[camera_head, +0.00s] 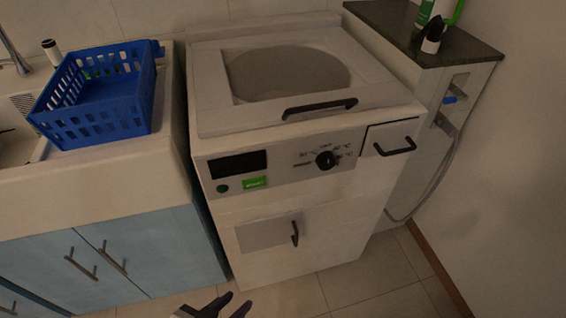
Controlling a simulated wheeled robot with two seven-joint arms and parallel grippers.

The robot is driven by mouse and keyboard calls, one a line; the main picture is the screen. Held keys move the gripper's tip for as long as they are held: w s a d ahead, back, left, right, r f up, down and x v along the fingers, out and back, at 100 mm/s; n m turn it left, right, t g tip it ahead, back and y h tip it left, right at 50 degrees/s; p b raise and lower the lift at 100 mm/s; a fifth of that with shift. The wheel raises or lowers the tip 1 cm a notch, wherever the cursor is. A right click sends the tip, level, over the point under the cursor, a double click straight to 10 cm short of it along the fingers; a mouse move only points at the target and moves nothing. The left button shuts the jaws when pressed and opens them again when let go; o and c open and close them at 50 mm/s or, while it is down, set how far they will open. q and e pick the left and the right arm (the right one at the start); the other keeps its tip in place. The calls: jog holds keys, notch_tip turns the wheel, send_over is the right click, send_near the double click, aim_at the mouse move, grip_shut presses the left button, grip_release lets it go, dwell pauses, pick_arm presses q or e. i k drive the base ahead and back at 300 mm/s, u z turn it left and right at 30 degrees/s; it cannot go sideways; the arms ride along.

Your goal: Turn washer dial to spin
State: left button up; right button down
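The white washer (300,225) stands in the middle of the head view, with a round grey window in its top lid and a black lid handle. Its black round dial (325,160) sits on the front panel, right of the dark display, with small printed marks around it that are too small to read. My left gripper (232,306) shows at the bottom edge, low in front of the washer and well apart from the dial. Its two dark fingers are spread, with nothing seen between them. My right gripper is not in view.
A drawer with a black handle (395,147) is right of the dial. A small door handle (295,233) is below. A blue basket (98,92) sits on the left counter. A dark-topped cabinet (425,35) with bottles stands at right. The floor in front is clear.

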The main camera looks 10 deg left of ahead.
aim_at(325, 161)
jog(key=k, duration=0.5)
jog(key=u, duration=1.7)
jog(key=i, duration=1.1)
jog(key=z, duration=2.1)
